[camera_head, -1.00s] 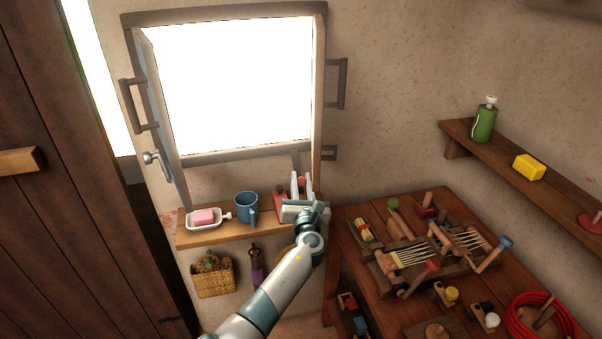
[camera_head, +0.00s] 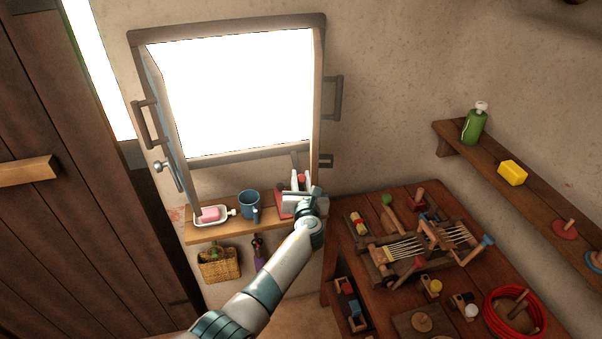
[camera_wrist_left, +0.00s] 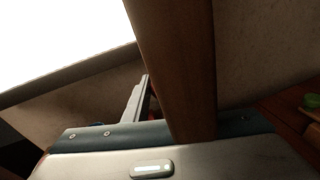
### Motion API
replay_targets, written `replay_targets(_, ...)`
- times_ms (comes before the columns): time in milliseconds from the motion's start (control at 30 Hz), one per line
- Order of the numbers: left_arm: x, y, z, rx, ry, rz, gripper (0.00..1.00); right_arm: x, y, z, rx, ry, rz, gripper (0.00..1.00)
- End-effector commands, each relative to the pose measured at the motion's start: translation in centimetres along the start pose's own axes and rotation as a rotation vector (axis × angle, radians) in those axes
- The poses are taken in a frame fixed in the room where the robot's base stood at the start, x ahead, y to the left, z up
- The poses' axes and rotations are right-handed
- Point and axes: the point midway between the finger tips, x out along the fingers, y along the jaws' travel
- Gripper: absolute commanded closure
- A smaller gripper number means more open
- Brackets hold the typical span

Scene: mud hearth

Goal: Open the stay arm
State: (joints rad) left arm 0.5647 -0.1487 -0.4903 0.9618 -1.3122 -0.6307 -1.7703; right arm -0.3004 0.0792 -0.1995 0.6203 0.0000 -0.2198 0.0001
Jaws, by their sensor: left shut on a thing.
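The window (camera_head: 235,95) is a grey-brown frame around a bright opening, with a wooden shelf (camera_head: 205,236) below it. My left gripper (camera_head: 300,181) is at the lower right corner of the window, above the shelf's right end. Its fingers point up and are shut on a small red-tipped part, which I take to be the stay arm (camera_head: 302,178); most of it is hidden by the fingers. In the left wrist view, a pale finger (camera_wrist_left: 140,103) stands beside a brown upright post (camera_wrist_left: 178,65) that blocks the grip. My right gripper is not in view.
A workbench (camera_head: 345,200) crowded with wooden devices is at the right. A wall shelf (camera_head: 545,200) holds a green bottle (camera_head: 474,125).

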Motion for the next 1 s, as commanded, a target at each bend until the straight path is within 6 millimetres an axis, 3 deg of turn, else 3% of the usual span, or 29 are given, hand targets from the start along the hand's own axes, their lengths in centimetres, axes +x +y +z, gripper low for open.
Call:
replay_targets(300, 0.0, -0.1, 0.2, -0.002, -0.001, -0.004, 1.00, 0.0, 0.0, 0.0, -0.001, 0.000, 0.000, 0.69)
replay_targets(333, 0.0, -0.1, 0.2, -0.002, -0.001, -0.004, 0.70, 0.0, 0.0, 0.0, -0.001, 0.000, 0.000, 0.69)
replay_targets(400, 0.0, -0.1, 0.2, -0.002, -0.001, -0.004, 0.58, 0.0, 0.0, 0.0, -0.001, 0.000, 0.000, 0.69)
replay_targets(1000, -1.0, -0.1, -0.1, -0.003, 0.000, -0.002, 0.58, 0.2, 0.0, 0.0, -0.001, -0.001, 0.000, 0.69)
